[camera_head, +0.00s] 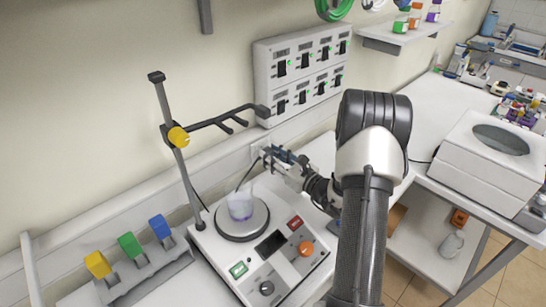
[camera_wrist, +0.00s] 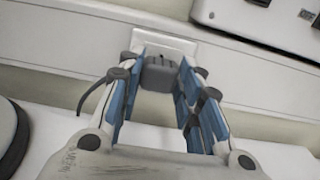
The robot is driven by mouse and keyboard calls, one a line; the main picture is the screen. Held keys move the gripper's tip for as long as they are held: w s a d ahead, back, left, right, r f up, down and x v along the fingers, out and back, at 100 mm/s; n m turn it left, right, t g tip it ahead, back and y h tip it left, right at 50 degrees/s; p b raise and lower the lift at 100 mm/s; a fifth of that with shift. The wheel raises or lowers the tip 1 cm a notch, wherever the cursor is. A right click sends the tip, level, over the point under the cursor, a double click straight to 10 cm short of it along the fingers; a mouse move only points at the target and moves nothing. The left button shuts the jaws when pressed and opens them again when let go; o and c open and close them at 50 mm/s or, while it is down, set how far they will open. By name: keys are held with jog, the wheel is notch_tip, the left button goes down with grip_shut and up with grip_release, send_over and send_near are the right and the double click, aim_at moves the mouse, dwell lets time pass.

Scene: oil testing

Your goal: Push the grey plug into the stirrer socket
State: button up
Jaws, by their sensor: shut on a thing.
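In the wrist view, my gripper (camera_wrist: 160,82) is shut on the grey plug (camera_wrist: 159,74), with a blue-lined finger on each side. The plug is right in front of a white wall socket (camera_wrist: 163,45) on the wall rail. I cannot tell how far the plug is inserted. A dark cord (camera_wrist: 92,88) hangs from the plug's left side. In the head view, my gripper (camera_head: 268,158) is at the wall behind the stirrer (camera_head: 272,244). The plug and socket are mostly hidden there by the fingers.
A beaker (camera_head: 241,206) stands on the stirrer's round plate. A stand (camera_head: 174,135) with a clamp rises at its left. A switch panel (camera_head: 303,68) hangs on the wall above my gripper. A rack with yellow, green and blue blocks (camera_head: 130,246) is at lower left.

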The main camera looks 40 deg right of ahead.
jog(key=shift+w, duration=0.5)
jog(key=o, duration=1.1)
jog(key=shift+c, duration=0.2)
jog(key=shift+s, duration=0.1)
jog(key=s+d, duration=0.1)
jog(key=s, duration=1)
jog(key=shift+s+d, duration=0.25)
jog(key=shift+s, duration=0.15)
